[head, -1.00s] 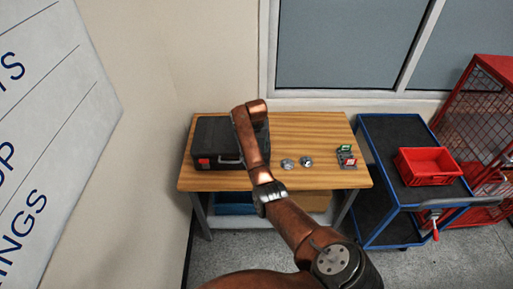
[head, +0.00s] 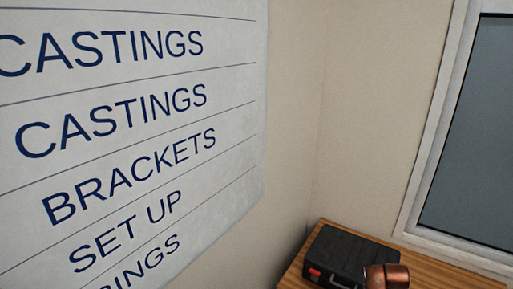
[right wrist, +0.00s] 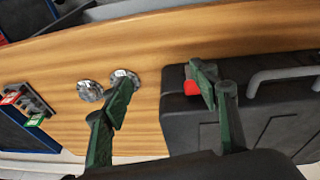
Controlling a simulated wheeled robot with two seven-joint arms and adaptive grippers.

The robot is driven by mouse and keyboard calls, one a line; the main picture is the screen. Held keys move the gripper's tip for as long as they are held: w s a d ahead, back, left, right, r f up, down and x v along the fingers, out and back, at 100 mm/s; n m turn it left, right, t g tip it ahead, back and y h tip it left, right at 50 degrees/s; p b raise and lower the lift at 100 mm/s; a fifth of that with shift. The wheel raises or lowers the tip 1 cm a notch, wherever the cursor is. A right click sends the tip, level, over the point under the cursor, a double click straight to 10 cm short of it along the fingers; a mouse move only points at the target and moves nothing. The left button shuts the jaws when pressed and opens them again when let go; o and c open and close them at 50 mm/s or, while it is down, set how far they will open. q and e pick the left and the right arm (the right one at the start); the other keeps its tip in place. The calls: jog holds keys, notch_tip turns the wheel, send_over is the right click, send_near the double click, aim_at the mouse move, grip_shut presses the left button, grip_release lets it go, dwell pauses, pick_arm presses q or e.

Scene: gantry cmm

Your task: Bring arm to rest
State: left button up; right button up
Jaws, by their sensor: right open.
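My right gripper (right wrist: 160,82) shows in the right wrist view with its two dark green fingers spread apart and nothing between them. It is over the wooden table (right wrist: 150,125), and one finger overlaps the black case in the picture. I cannot tell whether it touches the case. In the head view a copper-coloured part of my arm shows at the bottom right, in front of the case. My left gripper is in neither view.
The black case (head: 345,252) sits on the wooden table by the wall. Two round metal parts (right wrist: 107,87) and a small fixture (right wrist: 28,104) with red and green pieces lie on the table. A lettered board (head: 130,120) hangs left; a window (head: 475,130) is right.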

jog(key=s+a+f+n, duration=0.2)
jog(key=s+a+f, duration=0.15)
jog(key=s, duration=0.55)
jog(key=s+a+f+n, duration=0.25)
jog(key=s+f, duration=0.25)
jog(key=s, duration=0.3)
jog(key=s+a+r+n+t+y, duration=0.1)
jog(key=s+a+r, duration=0.1)
jog(key=s+a, duration=0.55)
jog(key=s+a+r+n+t, duration=0.15)
jog(key=s+a, duration=0.35)
jog(key=s, duration=0.6)
notch_tip(320, 180, down, 36)
jog(key=s+a+g+y+b, duration=0.1)
jog(key=g+b, duration=0.1)
jog(key=b, duration=0.5)
jog(key=s+f+g+b, duration=0.1)
jog(key=s+f+b, duration=0.4)
jog(key=s+f, duration=1.5)
notch_tip(320, 180, down, 4)
jog(key=shift+a+n, duration=0.2)
jog(key=shift+n, duration=0.1)
